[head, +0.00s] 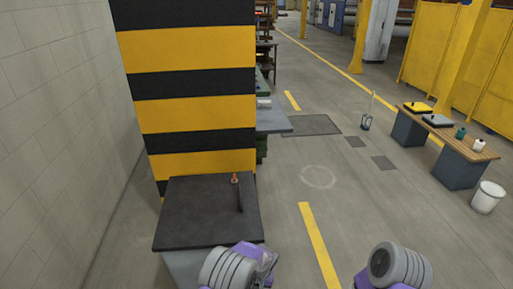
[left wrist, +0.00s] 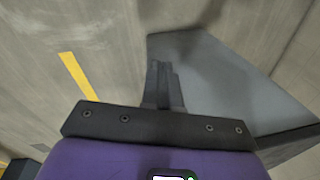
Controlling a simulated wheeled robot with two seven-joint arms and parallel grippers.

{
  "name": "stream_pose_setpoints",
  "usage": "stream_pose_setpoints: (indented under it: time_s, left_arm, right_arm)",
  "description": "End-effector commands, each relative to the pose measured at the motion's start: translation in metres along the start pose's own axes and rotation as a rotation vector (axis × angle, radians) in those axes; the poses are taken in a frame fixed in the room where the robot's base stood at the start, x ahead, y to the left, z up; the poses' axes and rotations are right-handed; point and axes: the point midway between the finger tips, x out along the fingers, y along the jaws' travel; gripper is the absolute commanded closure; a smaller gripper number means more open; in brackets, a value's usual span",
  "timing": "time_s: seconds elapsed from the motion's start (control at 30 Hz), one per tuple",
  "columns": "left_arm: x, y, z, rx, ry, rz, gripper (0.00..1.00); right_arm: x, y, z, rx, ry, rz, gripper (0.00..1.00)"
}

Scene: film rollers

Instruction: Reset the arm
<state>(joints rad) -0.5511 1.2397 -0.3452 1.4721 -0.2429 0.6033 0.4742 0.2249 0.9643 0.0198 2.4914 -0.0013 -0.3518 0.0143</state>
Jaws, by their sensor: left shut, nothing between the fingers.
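In the left wrist view my left gripper (left wrist: 162,68) is shut and empty, its two dark fingers together above the floor beside a grey surface (left wrist: 235,85). In the head view my left arm (head: 232,265) is at the bottom, just in front of a dark-topped table (head: 190,215); its fingers are hard to make out there. My right arm (head: 395,268) shows at the bottom right, over open floor, with its gripper out of view.
A small orange-topped item (head: 235,179) and a thin dark piece (head: 240,198) stand on the dark table. Behind it is a black-and-yellow striped pillar (head: 190,100). A wooden-topped bench (head: 455,143) and white bin (head: 487,197) stand at right.

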Motion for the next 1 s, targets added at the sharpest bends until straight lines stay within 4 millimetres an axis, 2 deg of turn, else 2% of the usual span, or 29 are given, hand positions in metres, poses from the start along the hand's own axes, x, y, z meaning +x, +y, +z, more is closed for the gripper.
stream_pose_setpoints:
  time_s: [0.03,0.1,0.2,0.33,0.5,0.6,0.7,1.0]
  left_arm:
    - [0.018,-0.015,0.021,-0.031,-0.038,0.051,1.0]
    - [0.037,-0.027,0.052,-0.066,-0.072,0.132,1.0]
    - [0.053,-0.039,0.096,-0.125,-0.096,0.243,1.0]
    - [0.059,-0.048,0.153,-0.212,-0.1,0.361,1.0]
    - [0.046,-0.053,0.212,-0.314,-0.075,0.453,1.0]
    - [0.037,-0.056,0.233,-0.35,-0.058,0.476,1.0]
    - [0.031,-0.057,0.245,-0.371,-0.047,0.486,1.0]
    - [0.028,-0.057,0.248,-0.378,-0.041,0.489,1.0]
  right_arm:
    - [0.0,0.0,0.0,0.0,0.001,0.0,0.54]
    - [0.0,0.0,-0.001,0.0,0.001,0.0,0.54]
    - [0.0,0.0,-0.001,0.0,0.001,0.0,0.54]
    - [0.0,0.0,0.0,0.0,0.001,0.0,0.54]
    - [0.0,0.0,0.0,0.0,0.001,0.0,0.54]
    - [0.0,0.0,0.0,0.0,0.001,0.0,0.54]
    - [0.0,0.0,0.0,0.0,0.001,0.0,0.54]
    - [0.0,0.0,0.0,0.0,0.001,0.0,0.54]
